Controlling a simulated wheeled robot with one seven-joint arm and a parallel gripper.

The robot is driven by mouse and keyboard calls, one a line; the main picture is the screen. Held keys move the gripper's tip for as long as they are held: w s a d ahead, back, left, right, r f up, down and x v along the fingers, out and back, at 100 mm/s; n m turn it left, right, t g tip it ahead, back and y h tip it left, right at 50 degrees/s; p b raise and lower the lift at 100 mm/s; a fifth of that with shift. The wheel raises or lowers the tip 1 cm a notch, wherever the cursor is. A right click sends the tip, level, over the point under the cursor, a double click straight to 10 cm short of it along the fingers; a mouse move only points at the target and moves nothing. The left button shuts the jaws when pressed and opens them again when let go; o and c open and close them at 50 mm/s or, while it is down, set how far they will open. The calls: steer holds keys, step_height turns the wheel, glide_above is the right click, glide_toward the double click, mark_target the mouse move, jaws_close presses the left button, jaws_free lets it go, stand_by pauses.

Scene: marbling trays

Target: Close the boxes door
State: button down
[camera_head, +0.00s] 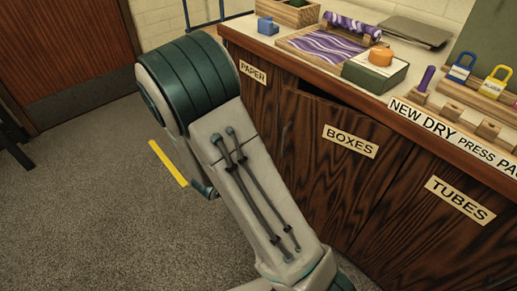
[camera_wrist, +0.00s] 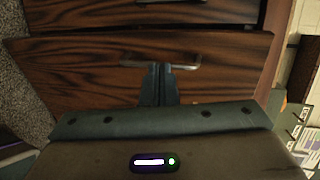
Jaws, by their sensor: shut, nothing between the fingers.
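The boxes door (camera_head: 325,175) is the dark wood door with the "BOXES" label in the middle of the cabinet front. It stands slightly ajar, with a dark gap along its top edge. My gripper (camera_wrist: 158,68) shows only in the wrist view; its two fingers are shut together and empty. The fingertips are in front of a wood panel (camera_wrist: 80,75) and overlap a metal bar handle (camera_wrist: 188,62) on it. I cannot tell whether they touch it. In the head view the gripper is hidden or outside the picture.
The paper door (camera_head: 255,110) is left of the boxes door and the tubes door (camera_head: 425,225) is right. The countertop holds a marbling tray (camera_head: 310,50), a green box (camera_head: 375,75) and padlocks (camera_head: 460,68). Carpeted floor (camera_head: 90,220) is open to the left.

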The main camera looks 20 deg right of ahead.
mark_target(281, 131)
steer(key=x, duration=0.3)
steer(key=b+x, duration=0.1)
steer(key=x, duration=0.5)
steer(key=shift+w+d+r, duration=0.2)
steer(key=shift+w+d, duration=0.1)
steer(key=shift+d, duration=0.05)
steer(key=shift+w+d+b, duration=0.3)
steer(key=shift+w+d, duration=0.05)
steer(key=shift+d, duration=0.15)
